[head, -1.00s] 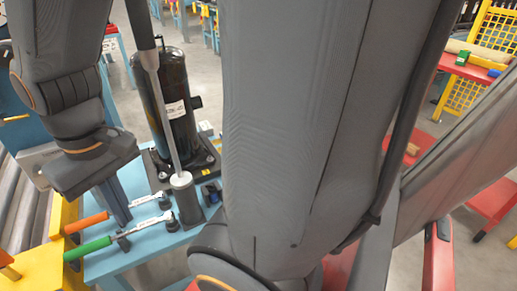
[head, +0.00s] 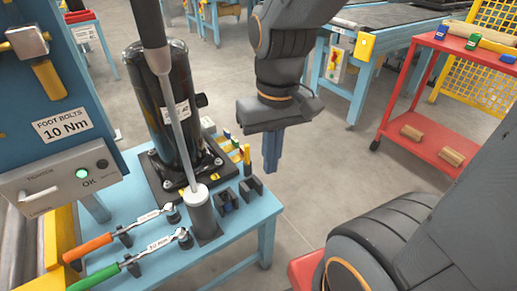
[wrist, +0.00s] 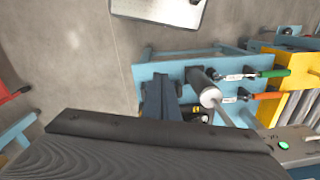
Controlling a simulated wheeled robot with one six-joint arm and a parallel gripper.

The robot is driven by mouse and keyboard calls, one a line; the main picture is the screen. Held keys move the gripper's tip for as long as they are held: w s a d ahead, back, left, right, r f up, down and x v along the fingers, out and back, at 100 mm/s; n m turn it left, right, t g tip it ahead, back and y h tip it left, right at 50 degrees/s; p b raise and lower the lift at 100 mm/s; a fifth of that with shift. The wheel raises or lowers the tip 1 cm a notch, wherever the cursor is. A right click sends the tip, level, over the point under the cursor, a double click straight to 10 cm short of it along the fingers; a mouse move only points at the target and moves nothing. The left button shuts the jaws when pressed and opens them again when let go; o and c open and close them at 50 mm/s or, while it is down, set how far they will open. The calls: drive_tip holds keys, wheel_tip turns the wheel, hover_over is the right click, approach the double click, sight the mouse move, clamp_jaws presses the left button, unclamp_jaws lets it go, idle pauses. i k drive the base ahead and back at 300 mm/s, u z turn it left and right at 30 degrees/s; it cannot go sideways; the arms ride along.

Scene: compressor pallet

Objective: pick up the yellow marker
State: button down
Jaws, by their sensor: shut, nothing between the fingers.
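The yellow marker (head: 247,155) stands upright at the right edge of the blue table (head: 225,235), beside the black compressor (head: 168,100), in the head view. Other small coloured pieces are close by it. My gripper (head: 271,168) points down just to the right of the marker, apart from it in the picture, with its blue fingers closed and empty. In the wrist view the dark fingers (wrist: 158,82) reach toward the table edge. I cannot make out the marker there.
A grey post (head: 201,208) with a tall rod stands on the table. Orange-handled (head: 95,245) and green-handled (head: 100,275) wrenches lie at the front left. A red cart (head: 425,150) is at the right. The floor between table and cart is clear.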

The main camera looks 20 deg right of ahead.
sight(247, 157)
drive_tip(key=u, duration=1.65)
drive_tip(key=k, duration=0.9)
drive_tip(key=z, duration=1.7)
